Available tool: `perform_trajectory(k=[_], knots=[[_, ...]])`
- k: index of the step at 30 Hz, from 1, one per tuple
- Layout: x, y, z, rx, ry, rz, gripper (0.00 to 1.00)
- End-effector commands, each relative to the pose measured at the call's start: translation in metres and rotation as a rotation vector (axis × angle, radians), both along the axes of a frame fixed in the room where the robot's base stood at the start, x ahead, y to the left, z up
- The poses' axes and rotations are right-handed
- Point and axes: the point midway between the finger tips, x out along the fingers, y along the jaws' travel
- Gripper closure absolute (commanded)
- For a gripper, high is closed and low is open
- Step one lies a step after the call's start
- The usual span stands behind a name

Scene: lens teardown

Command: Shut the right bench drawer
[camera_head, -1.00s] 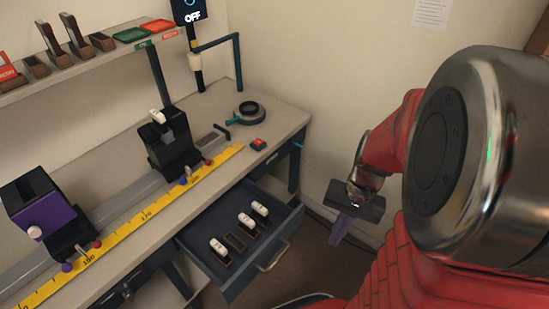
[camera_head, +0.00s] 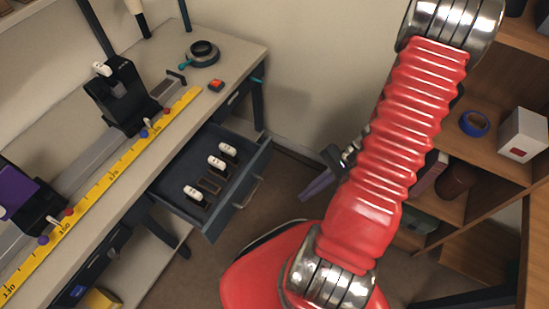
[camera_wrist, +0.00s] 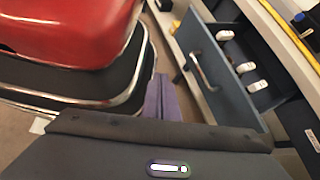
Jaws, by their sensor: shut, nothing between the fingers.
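The right bench drawer (camera_head: 207,226) is pulled out from under the bench top, with its grey-blue front and metal handle (camera_head: 247,191) facing right. Several white-topped items (camera_head: 194,193) stand in slots inside it. My gripper (camera_head: 318,186) is to the right of the drawer front, apart from it, partly hidden behind my red arm. Its purple fingers are together and empty. In the wrist view the purple fingers (camera_wrist: 161,100) show left of the drawer front (camera_wrist: 215,70) and its handle (camera_wrist: 203,70).
The bench (camera_head: 228,103) carries a yellow ruler (camera_head: 112,180), a black lens holder (camera_head: 122,95), a dark ring (camera_head: 203,52) and a red button (camera_head: 216,85). A wooden shelf (camera_head: 490,88) with a blue tape roll (camera_head: 474,123) and white box (camera_head: 523,134) stands at right. Floor between is open.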

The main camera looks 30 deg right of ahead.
Motion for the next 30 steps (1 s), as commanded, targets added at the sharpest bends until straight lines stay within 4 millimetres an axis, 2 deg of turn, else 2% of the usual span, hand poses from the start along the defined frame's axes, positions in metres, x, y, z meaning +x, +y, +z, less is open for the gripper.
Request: perform_trajectory(k=[16,30], knots=[[0.009,0.002,-0.056,0.369,0.034,-0.440,1.00],[0.036,-0.018,-0.094,0.613,-0.017,-0.800,1.00]])
